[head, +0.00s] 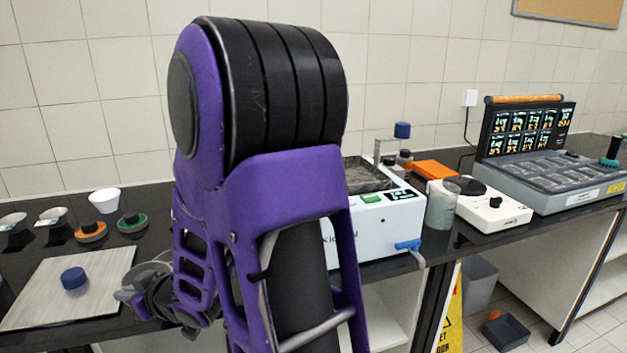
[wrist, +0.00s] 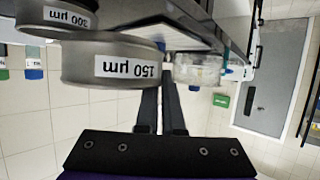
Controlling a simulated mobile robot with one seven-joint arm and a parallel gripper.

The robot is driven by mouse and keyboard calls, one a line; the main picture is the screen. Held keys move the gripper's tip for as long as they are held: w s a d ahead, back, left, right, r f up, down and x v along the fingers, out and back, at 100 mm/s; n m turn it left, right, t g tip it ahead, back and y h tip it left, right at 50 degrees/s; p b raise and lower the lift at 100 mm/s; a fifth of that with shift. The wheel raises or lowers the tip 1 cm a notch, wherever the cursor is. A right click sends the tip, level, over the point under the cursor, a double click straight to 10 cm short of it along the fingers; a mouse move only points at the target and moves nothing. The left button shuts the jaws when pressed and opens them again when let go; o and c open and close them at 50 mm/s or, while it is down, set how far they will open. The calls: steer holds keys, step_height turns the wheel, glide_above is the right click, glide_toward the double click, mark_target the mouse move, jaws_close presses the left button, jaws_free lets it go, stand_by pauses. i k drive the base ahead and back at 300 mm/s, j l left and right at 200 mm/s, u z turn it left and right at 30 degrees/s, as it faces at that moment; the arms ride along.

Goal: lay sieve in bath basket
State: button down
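A grey metal sieve marked 150 µm (wrist: 110,62) is close in the wrist view, its label upside down. A second sieve, marked 300 µm (wrist: 45,20), is beyond it at the upper left. My gripper (wrist: 160,98) has its two dark fingers near each other at the right edge of the 150 µm sieve. The sieve covers part of the fingers, so I cannot tell whether they grip it. In the head view grey round parts show by my gripper at the lower left. The white bath (head: 372,232) has a metal basket (head: 366,172) in its top, partly behind my arm.
At left are a pale board (head: 50,300) with a blue knob (head: 73,278), a white cup (head: 104,200) and small holders.

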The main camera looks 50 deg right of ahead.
mark_target(351, 183)
steer(key=k+u, duration=0.1)
steer(key=u, duration=0.25)
steer(key=k+l+u, duration=0.1)
steer(key=u, duration=0.6)
steer(key=k+u, duration=0.6)
steer(key=k+z, duration=0.2)
steer(key=z, duration=0.2)
steer(key=k+z, duration=0.2)
steer(key=z, duration=0.2)
steer(key=k+l+z, duration=0.1)
steer(key=z, duration=1)
steer(key=k+l, duration=0.05)
